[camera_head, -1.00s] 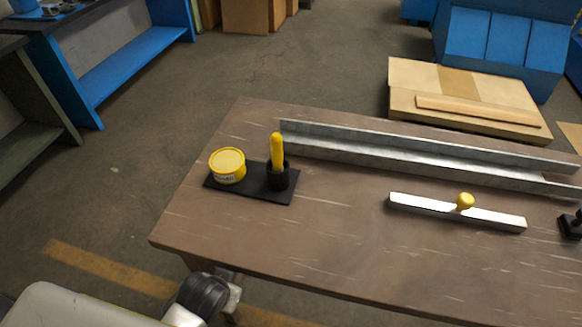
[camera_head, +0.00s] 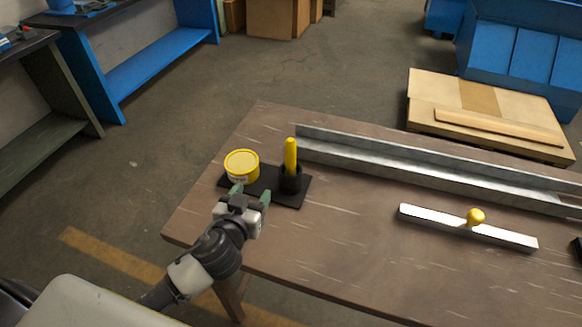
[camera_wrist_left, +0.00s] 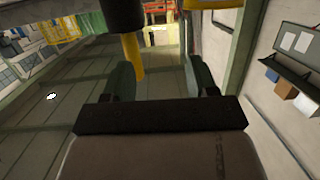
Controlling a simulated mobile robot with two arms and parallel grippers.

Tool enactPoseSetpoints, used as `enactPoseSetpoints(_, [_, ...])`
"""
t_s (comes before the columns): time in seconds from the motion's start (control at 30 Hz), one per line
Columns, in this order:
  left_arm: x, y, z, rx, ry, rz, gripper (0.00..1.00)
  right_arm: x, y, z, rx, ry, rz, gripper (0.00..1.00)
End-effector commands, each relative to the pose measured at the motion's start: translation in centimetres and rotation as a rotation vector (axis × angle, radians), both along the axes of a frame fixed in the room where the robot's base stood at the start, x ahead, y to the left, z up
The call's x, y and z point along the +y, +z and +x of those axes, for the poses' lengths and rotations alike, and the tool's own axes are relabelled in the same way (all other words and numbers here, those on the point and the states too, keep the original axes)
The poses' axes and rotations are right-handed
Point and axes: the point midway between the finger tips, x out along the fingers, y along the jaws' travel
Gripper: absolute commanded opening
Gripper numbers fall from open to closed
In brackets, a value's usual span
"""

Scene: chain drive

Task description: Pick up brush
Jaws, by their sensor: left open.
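The brush (camera_head: 291,156) shows as an upright yellow handle standing in a black cup (camera_head: 291,183); its lower part is hidden in the cup. The cup stands on a black mat (camera_head: 288,200) at the table's left end, beside a yellow tin (camera_head: 242,164). My left gripper (camera_head: 250,194) is open and empty in front of the mat, apart from the brush. In the left wrist view, the yellow brush handle (camera_wrist_left: 133,55) hangs from the top of the picture near the left finger of my left gripper (camera_wrist_left: 163,72). My right gripper is not in view.
A long metal angle rail (camera_head: 420,165) lies along the table's far side. A metal bar with a yellow knob (camera_head: 475,217) lies at the right. The table (camera_head: 350,245) is clear in front of them. Pallets and blue benches stand on the floor behind.

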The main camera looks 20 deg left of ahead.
Motion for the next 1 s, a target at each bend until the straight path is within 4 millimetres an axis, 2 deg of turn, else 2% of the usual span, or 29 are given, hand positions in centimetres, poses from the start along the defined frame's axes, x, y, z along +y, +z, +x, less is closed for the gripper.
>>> enactPoseSetpoints(0.03, [-0.3, 0.8, 1.3, -0.067, -0.062, 0.002, 0.58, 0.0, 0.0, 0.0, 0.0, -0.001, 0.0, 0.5])
enactPoseSetpoints(0.1, [-1.0, 1.4, 2.3, -0.131, -0.149, -0.011, 0.58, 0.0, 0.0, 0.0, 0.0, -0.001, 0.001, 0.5])
enactPoseSetpoints(0.33, [-2.3, 1.9, 3.8, -0.191, -0.349, -0.031, 0.58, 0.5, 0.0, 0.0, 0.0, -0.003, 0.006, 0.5])
enactPoseSetpoints(0.47, [-2.6, 1.9, 4.4, -0.193, -0.382, -0.037, 0.58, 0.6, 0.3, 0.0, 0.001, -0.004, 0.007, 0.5])
enactPoseSetpoints(0.7, [-3.9, 2.2, 7.9, -0.193, -0.381, -0.039, 0.58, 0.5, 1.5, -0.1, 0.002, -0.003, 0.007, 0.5])
enactPoseSetpoints(1.0, [-4.7, 2.4, 10.3, -0.193, -0.38, -0.038, 0.58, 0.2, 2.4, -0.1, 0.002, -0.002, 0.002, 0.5])
